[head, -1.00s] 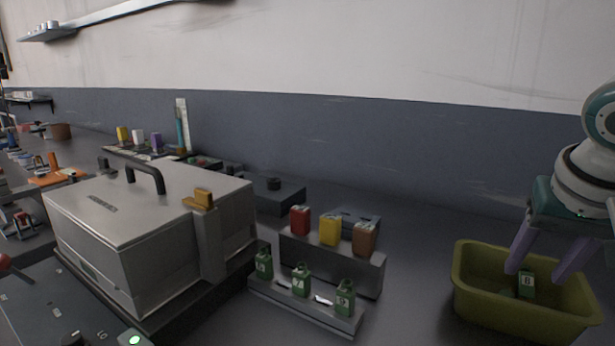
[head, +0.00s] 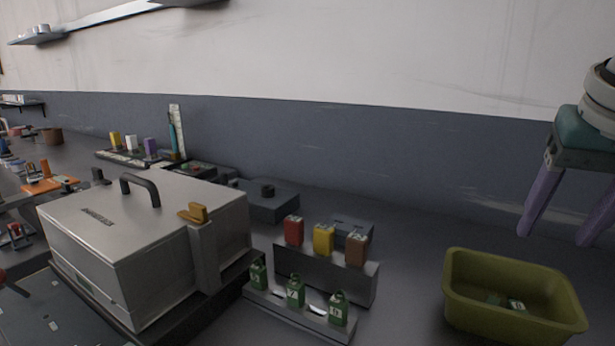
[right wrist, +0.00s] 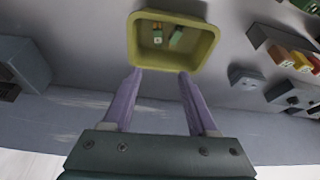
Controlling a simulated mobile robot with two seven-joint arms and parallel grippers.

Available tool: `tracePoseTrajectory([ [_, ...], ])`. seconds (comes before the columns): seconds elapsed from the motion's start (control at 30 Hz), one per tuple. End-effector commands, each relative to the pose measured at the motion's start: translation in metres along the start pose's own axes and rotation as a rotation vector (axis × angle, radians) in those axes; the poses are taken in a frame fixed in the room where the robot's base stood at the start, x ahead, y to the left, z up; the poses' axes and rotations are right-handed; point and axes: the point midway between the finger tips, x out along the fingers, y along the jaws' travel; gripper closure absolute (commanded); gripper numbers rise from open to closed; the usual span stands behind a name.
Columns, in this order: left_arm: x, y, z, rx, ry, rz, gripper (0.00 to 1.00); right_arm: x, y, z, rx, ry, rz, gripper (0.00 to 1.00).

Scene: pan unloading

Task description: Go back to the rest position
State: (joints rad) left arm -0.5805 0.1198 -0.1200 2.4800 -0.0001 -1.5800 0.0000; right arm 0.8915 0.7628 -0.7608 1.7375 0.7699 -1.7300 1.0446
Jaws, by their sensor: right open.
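My right gripper (head: 560,238) is open and empty, with its two purple fingers spread above and behind the olive-yellow bin (head: 512,311). In the right wrist view the gripper (right wrist: 156,80) shows open at the near side of the bin (right wrist: 133,40). Small green items (right wrist: 157,36) lie in the bin; they also show in the head view (head: 515,305). The fingers are clear of them. My left gripper is not in view.
Left of the bin stands a stepped rack (head: 320,272) with red, yellow and brown blocks above and several green canisters (head: 295,292) below. A metal box (head: 150,235) with a black handle stands further left. The grey wall (head: 350,140) runs behind.

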Motion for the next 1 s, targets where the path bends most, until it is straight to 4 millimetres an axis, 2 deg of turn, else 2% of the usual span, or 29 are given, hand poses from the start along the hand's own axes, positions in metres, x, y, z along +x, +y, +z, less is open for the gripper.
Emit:
tracePoseTrajectory([
  [0.2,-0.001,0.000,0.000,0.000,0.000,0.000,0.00,0.000,-0.001,0.002,-0.007,-0.001,-0.002,0.41],
  [0.27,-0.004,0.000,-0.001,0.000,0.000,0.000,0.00,0.001,-0.005,0.007,-0.034,-0.007,-0.011,0.41],
  [0.33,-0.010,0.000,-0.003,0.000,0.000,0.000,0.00,0.003,-0.016,0.022,-0.095,-0.018,-0.036,0.41],
  [0.47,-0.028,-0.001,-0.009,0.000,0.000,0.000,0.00,0.005,-0.043,0.070,-0.271,-0.046,-0.125,0.41],
  [0.5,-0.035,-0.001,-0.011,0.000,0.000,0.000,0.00,0.003,-0.051,0.088,-0.324,-0.051,-0.160,0.41],
  [0.63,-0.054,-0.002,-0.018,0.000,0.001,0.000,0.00,-0.009,-0.063,0.140,-0.451,-0.053,-0.258,0.41],
  [0.7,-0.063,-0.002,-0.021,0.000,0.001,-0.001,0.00,-0.018,-0.061,0.163,-0.490,-0.049,-0.291,0.41],
  [0.8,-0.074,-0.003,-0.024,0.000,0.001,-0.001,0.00,-0.029,-0.051,0.188,-0.522,-0.043,-0.304,0.41],
  [1.0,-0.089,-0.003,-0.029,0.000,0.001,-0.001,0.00,-0.048,-0.018,0.219,-0.548,-0.046,-0.262,0.41],
])
